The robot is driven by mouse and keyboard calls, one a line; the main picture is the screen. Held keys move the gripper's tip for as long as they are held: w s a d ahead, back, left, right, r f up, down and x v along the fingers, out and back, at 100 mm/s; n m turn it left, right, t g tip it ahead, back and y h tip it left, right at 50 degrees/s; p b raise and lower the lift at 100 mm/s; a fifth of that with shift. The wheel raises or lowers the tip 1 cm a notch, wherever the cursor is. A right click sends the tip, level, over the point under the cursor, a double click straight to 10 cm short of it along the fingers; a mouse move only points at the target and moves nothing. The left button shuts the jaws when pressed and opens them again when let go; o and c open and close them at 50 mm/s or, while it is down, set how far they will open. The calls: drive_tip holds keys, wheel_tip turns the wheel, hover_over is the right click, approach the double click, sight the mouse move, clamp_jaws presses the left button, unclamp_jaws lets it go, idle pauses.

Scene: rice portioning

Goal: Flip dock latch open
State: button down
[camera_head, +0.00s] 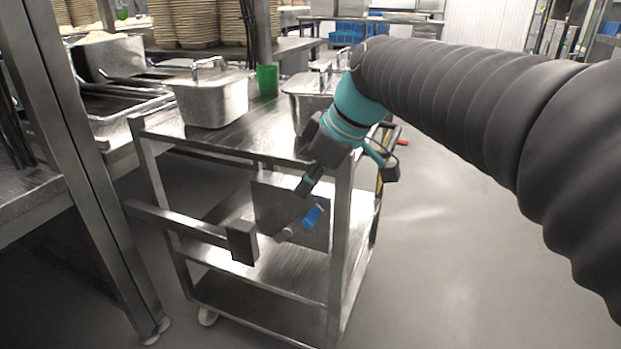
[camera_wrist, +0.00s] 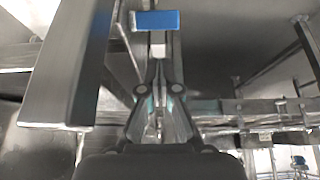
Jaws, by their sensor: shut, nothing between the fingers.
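The dock latch shows a blue grip (camera_head: 312,216) on a short grey lever beside the dark end block (camera_head: 242,243) of a steel dock bar (camera_head: 180,222). The bar reaches in front of the cart from the left. My gripper (camera_head: 303,190) is shut and empty, pointing down just above and left of the blue grip. In the wrist view the blue grip (camera_wrist: 157,20) lies straight beyond my closed fingertips (camera_wrist: 157,66). I cannot tell whether they touch.
A steel cart (camera_head: 225,148) stands behind the bar, with lidded metal pans (camera_head: 210,100) and a green cup (camera_head: 267,80) on top. A steel rack post (camera_head: 95,190) stands at left. The floor at right (camera_head: 450,240) is clear.

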drive_tip(key=s+d, duration=0.1)
drive_tip(key=d, duration=0.1)
drive_tip(key=d+r, duration=0.1)
drive_tip(key=d, duration=0.1)
drive_tip(key=s+d+r, duration=0.1)
drive_tip(key=d, duration=0.1)
drive_tip(key=shift+s+d+r, duration=0.2)
drive_tip(key=shift+s+d, duration=0.1)
drive_tip(key=shift+s, duration=0.05)
